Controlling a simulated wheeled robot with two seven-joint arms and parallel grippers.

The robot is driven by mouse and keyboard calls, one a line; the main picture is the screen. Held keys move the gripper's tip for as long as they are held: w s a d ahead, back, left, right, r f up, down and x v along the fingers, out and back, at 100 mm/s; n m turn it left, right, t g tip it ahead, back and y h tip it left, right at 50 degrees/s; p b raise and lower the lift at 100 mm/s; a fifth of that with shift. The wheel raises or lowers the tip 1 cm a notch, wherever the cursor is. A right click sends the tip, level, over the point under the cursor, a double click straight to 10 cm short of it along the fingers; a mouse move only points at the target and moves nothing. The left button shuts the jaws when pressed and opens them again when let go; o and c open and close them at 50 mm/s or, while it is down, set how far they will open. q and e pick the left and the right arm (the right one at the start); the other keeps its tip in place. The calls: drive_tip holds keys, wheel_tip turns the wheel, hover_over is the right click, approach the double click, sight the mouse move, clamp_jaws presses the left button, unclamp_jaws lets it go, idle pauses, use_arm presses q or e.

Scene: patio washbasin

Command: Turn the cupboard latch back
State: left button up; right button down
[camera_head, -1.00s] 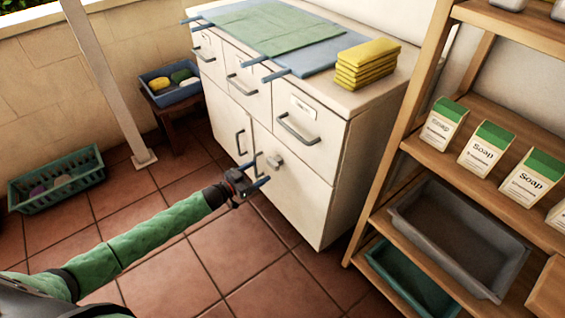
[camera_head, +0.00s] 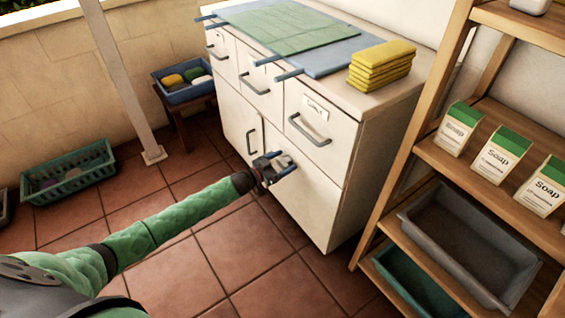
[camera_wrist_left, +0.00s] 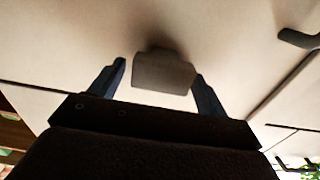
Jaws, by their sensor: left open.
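The cupboard latch is a small grey block on the white cupboard door (camera_head: 312,205), below the drawers. In the left wrist view the latch (camera_wrist_left: 163,73) sits between the two blue fingers of my left gripper (camera_wrist_left: 160,69). The fingers are spread, with a clear gap to the latch on the left and its right edge close to the other finger; I cannot tell if they touch there. In the head view my left gripper (camera_head: 281,163) is open at the door front and partly covers the latch. My right gripper is not in view.
A door handle (camera_head: 251,142) and drawer handles (camera_head: 309,131) stick out nearby. A wooden shelf (camera_head: 440,165) with soap boxes and trays stands close on the right. Yellow cloths (camera_head: 380,66) lie on the cabinet top. The tiled floor before the cabinet is clear.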

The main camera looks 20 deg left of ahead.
use_arm(q)
drive_tip(key=c, duration=1)
